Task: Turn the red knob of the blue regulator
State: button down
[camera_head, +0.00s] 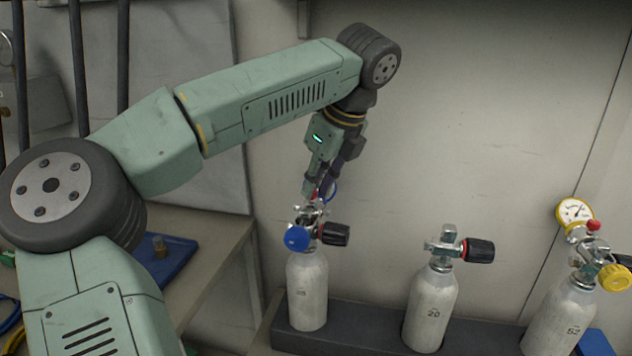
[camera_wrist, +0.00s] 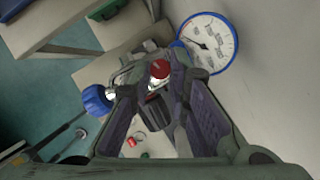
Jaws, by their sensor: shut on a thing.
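The blue regulator, with a blue round cap (camera_head: 298,238) and a blue-rimmed gauge (camera_wrist: 208,43), sits on top of the left grey cylinder (camera_head: 307,290). Its blue cap also shows at the left in the wrist view (camera_wrist: 96,99). The red knob (camera_wrist: 158,69) stands between my fingertips in the wrist view. In the head view it is mostly hidden by my fingers. My gripper (camera_head: 316,190) points down over the regulator from above and is shut on the red knob.
A black valve handwheel (camera_head: 336,234) juts right beside the regulator. A bare-valved cylinder (camera_head: 430,308) stands in the middle. The right cylinder (camera_head: 562,322) carries a yellow regulator (camera_head: 614,277) with its own red knob (camera_head: 594,225). A wall stands close behind; a bench is at left.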

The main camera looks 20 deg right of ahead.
jog(key=c, duration=1.5)
grip_release()
jog(key=shift+s+r, duration=0.1)
jog(key=shift+r, duration=0.1)
jog(key=s+d, duration=0.2)
jog(key=s, duration=0.1)
jog(key=s+d, duration=0.1)
jog(key=s, duration=0.3)
jog(key=s+d, duration=0.2)
jog(key=s, duration=0.2)
jog(key=shift+d+r, duration=0.3)
jog(key=shift+r, duration=0.1)
